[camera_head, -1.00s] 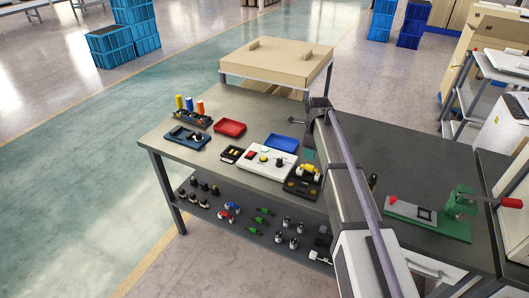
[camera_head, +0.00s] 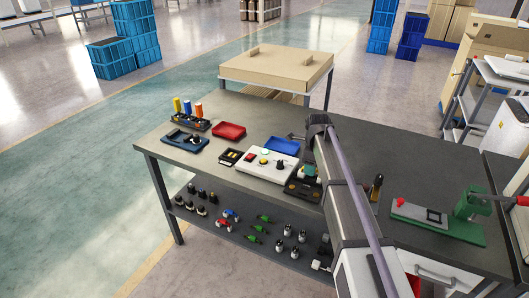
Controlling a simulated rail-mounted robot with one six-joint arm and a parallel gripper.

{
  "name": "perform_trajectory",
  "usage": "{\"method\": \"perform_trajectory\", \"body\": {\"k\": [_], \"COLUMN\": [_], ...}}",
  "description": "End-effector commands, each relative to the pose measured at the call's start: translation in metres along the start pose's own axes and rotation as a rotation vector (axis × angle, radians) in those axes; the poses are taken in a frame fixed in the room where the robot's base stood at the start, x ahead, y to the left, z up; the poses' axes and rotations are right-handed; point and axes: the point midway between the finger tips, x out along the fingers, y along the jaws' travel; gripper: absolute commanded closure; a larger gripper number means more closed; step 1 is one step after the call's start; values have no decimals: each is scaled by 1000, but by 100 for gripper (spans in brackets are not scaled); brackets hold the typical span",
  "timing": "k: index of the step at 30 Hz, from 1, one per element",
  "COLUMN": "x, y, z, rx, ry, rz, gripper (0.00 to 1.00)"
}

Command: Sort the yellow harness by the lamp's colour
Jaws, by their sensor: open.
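The white test box (camera_head: 284,171) stands mid-bench with a red button, a yellow button and a lamp (camera_head: 265,153) that looks lit green. To its right is the dark fixture (camera_head: 300,189), where the yellow harness lies; the harness is mostly hidden now behind my gripper and arm. My gripper (camera_head: 309,172) is small and partly hidden at the fixture; it is open, and I cannot tell whether it touches the harness. A red tray (camera_head: 229,131) and a blue tray (camera_head: 282,146) stand behind the box, both apparently empty.
A small dark tray with yellow pieces (camera_head: 229,156) is left of the box. A blue holder (camera_head: 184,139) and a rack of coloured spools (camera_head: 189,124) stand at the far left. A green press (camera_head: 466,222) is at the right. Bare bench lies behind the trays.

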Motion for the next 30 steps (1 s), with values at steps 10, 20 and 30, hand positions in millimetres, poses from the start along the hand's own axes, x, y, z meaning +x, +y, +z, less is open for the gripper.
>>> {"method": "perform_trajectory", "body": {"k": [10, 20, 30], "x": [0, -8, -45], "y": [0, 0, 0], "z": [0, 0, 0], "rx": [0, 0, 0], "ry": [0, 0, 0], "rz": [0, 0, 0], "gripper": [89, 100, 100]}}
